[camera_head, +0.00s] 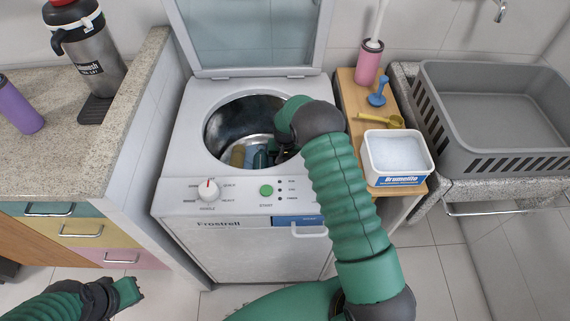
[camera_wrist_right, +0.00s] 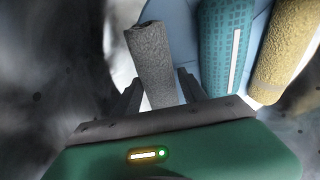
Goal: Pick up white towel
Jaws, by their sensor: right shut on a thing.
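My right arm reaches through the open top of the washing machine (camera_head: 243,258); its gripper (camera_head: 268,157) is down in the drum (camera_head: 222,122). In the right wrist view, this gripper (camera_wrist_right: 158,92) is shut on a grey rolled towel (camera_wrist_right: 152,62), held between its two fingers. A teal patterned towel (camera_wrist_right: 222,45) and a yellow rolled towel (camera_wrist_right: 288,48) lie beside it, over light blue cloth (camera_wrist_right: 182,30). I cannot make out a clearly white towel; a pale patch shows behind the grey roll. My left gripper (camera_head: 132,292) is low at the left, away from the machine.
The machine's lid (camera_head: 250,35) stands open at the back. A grey basket (camera_head: 490,110) stands beyond. A stone counter (camera_head: 60,165) is left.

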